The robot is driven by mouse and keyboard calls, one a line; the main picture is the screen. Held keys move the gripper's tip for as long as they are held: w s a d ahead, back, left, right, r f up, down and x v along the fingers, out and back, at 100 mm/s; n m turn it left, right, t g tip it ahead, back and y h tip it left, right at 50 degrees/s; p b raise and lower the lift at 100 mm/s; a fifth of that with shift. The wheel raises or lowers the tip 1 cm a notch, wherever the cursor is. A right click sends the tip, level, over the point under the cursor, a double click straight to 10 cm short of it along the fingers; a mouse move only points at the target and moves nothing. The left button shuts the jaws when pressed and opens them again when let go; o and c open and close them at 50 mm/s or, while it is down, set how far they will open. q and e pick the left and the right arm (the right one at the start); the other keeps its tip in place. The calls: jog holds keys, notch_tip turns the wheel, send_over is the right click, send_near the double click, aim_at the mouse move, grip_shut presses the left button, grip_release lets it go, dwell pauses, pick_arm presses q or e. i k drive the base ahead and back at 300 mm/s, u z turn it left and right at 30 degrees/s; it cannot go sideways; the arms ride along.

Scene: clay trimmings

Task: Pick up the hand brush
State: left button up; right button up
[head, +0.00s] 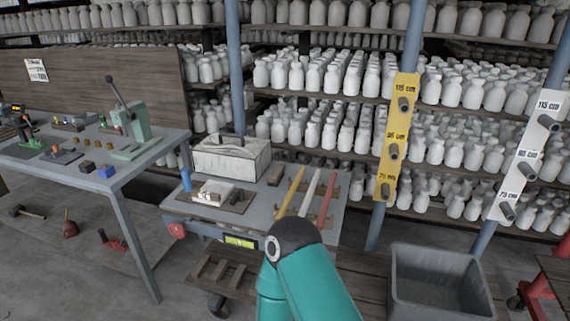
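I cannot pick out a hand brush with certainty. A dark red object with a short upright handle (70,225) lies on the floor below the left table, and its shape could be a brush. A red and dark object (113,243) lies to its right, and a dark mallet-like tool (25,211) lies to its left. A teal link of my own arm rises at the bottom centre, in front of the grey cart. Neither gripper shows, so what they hold is hidden.
The grey cart (262,215) carries a pale box (231,160), a white block on a board, a blue bottle (187,179) and three coloured sticks. A grey bin (440,285) stands at right. The left table (45,165) holds a green press (132,125). Posts and shelves of jars stand behind.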

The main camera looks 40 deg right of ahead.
aim_at(276, 173)
jog(key=z, duration=0.25)
jog(key=i, duration=0.65)
jog(key=z, duration=0.35)
jog(key=k, duration=0.9)
jog(key=z, duration=0.2)
jog(key=i, duration=0.9)
jog(key=u, duration=0.05)
